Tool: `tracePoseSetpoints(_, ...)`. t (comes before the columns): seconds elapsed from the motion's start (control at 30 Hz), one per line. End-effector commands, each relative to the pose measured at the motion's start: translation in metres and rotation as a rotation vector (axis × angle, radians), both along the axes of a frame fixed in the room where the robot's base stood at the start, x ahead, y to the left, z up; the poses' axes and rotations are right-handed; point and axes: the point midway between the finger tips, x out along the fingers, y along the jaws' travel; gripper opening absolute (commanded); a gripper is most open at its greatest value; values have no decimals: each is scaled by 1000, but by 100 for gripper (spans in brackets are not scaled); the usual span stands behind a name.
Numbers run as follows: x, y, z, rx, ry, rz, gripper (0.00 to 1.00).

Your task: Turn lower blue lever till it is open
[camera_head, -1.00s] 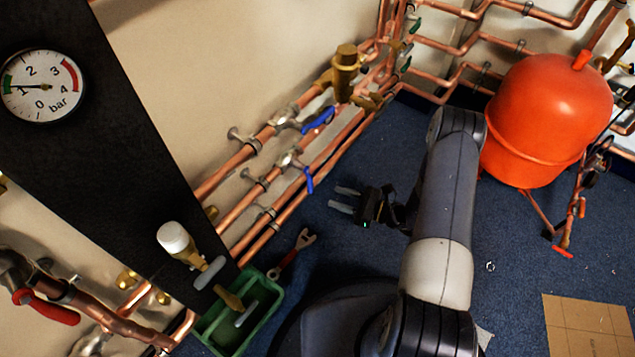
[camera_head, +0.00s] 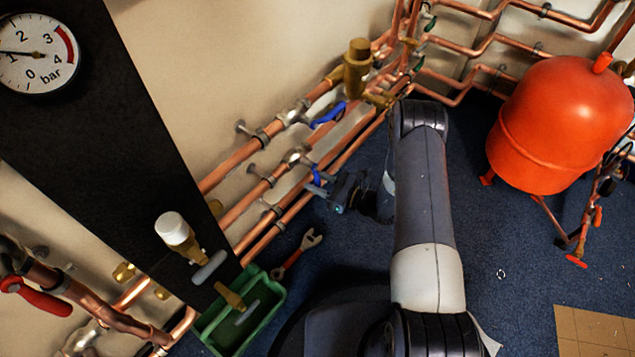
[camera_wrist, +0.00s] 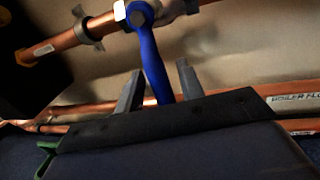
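The lower blue lever (camera_head: 316,175) sits on a valve on the lower copper pipe along the wall. In the wrist view this blue lever (camera_wrist: 150,58) hangs down from its valve, slightly tilted, and its lower end lies between my two fingers. My gripper (camera_head: 318,187) is at the lever's free end in the head view. In the wrist view my gripper (camera_wrist: 158,85) is open, with one grey finger on each side of the lever and gaps showing. The upper blue lever (camera_head: 328,115) is on the pipe above, apart from my gripper.
Copper pipes (camera_head: 240,208) run diagonally along the wall close behind the lever. A green tray (camera_head: 272,310) and a red wrench (camera_head: 297,255) lie on the floor below. An orange tank (camera_head: 560,125) stands at the right.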

Motion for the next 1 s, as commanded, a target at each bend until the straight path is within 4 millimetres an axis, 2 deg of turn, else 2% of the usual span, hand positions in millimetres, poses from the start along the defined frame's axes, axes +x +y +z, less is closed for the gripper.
tracePoseSetpoints(0.23, 0, 0, 0, 0, 0, -1, 36)
tracePoseSetpoints(0.7, 0, 0, 0, 0, 1, 0, 0)
tracePoseSetpoints(1.0, 0, 0, 0, 0, 1, 0, 0)
